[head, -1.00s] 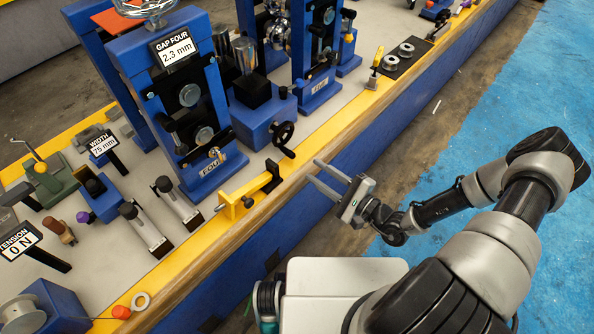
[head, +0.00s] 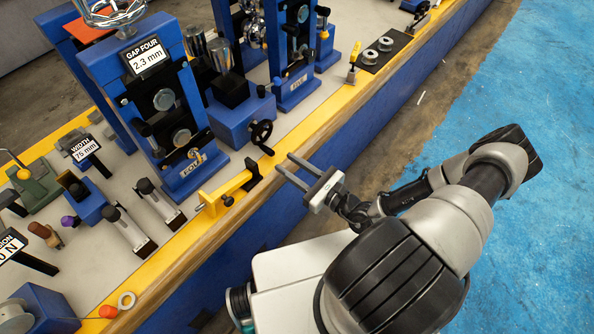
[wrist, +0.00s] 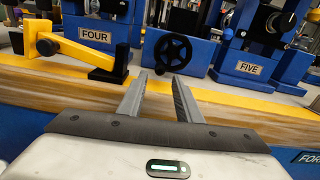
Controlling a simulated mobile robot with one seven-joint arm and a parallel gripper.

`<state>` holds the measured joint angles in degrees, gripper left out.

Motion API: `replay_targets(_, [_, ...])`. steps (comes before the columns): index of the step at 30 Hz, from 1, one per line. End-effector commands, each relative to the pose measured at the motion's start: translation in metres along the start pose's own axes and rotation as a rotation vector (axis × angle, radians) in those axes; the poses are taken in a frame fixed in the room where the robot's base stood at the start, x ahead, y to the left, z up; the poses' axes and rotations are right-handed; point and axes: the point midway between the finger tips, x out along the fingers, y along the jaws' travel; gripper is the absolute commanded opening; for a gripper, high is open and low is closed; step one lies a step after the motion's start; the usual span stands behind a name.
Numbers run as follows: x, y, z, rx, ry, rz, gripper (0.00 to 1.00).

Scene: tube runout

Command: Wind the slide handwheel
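The slide handwheel is a small black spoked wheel (head: 262,132) on the front of a blue slide block (head: 232,118), between the stands marked FOUR and FIVE. In the wrist view the handwheel (wrist: 173,50) faces me, just beyond and above my fingertips. My gripper (head: 284,164) is open and empty, out over the bench's front edge and short of the wheel. In the wrist view its two fingers (wrist: 158,80) are spread, with a clear gap between them. Nothing hides the wheel in the wrist view.
A yellow bracket with a black end block (head: 225,193) stands at the bench edge, left of my gripper; it also shows in the wrist view (wrist: 75,50). Blue stand FOUR (head: 160,100) is behind it. The yellow bench edge (head: 300,125) right of the wheel is clear.

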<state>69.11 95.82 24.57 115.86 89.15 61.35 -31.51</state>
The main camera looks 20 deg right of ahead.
Motion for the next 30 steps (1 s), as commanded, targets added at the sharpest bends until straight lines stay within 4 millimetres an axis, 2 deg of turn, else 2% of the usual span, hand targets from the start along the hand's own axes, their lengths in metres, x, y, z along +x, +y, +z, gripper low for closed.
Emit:
replay_targets(14, [0.058, 0.001, -0.001, 0.0, -0.001, 0.002, 0.31])
replay_targets(30, [0.061, 0.0, 0.0, -0.001, 0.001, 0.001, 0.31])
